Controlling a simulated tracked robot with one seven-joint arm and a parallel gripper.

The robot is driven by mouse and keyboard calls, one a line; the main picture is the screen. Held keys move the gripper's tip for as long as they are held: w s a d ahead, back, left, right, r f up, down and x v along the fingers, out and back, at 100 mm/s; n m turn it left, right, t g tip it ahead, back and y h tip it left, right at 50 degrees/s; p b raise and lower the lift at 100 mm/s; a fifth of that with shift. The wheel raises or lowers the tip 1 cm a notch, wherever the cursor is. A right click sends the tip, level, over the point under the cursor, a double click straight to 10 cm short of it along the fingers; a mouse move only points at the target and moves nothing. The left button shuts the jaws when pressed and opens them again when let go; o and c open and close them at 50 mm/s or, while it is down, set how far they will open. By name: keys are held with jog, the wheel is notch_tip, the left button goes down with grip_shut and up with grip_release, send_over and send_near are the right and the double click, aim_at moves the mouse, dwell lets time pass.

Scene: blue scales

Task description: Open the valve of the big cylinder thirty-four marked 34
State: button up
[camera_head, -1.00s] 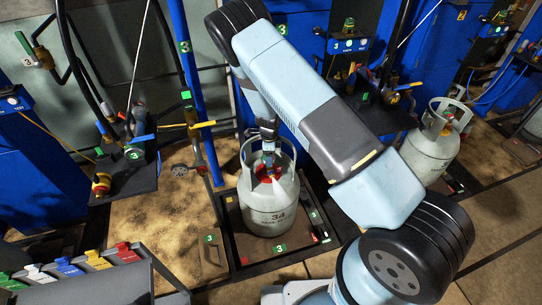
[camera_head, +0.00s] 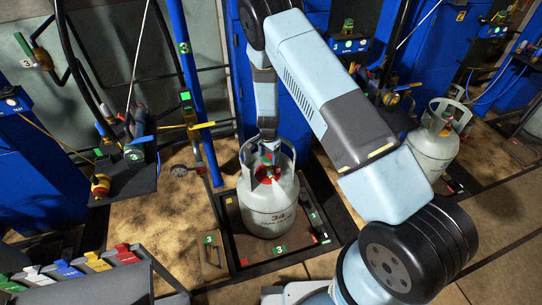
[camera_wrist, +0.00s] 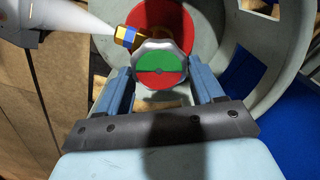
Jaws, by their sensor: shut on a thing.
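The big cylinder marked 34 (camera_head: 270,206) is a pale grey gas bottle with a collar guard, standing upright on a scale platform (camera_head: 238,244). A brass fitting with a blue band (camera_wrist: 128,37) sits beside the handwheel. My gripper (camera_wrist: 160,78) is shut on the handwheel, one finger on each side. In the head view my gripper (camera_head: 268,150) reaches down into the collar from above.
Another grey cylinder (camera_head: 430,150) stands at the right. A blue post (camera_head: 197,100) and a yellow lever (camera_head: 202,125) are close at the left. A rack with coloured tags (camera_head: 95,280) is at lower left. The cylinder's collar (camera_wrist: 270,70) closely surrounds the valve.

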aim_at(267, 157)
jog(key=n, duration=0.7)
jog(key=shift+w+a+r, duration=0.15)
jog(key=shift+w+a, duration=0.05)
jog(key=shift+w, duration=0.15)
jog(key=n, duration=0.5)
jog(key=shift+s+n, duration=0.1)
jog(key=shift+n, duration=0.3)
jog(key=o, duration=1)
jog(key=shift+s, duration=0.15)
jog(key=shift+o, duration=0.2)
notch_tip(267, 157, up, 13)
jog(key=shift+r, duration=0.2)
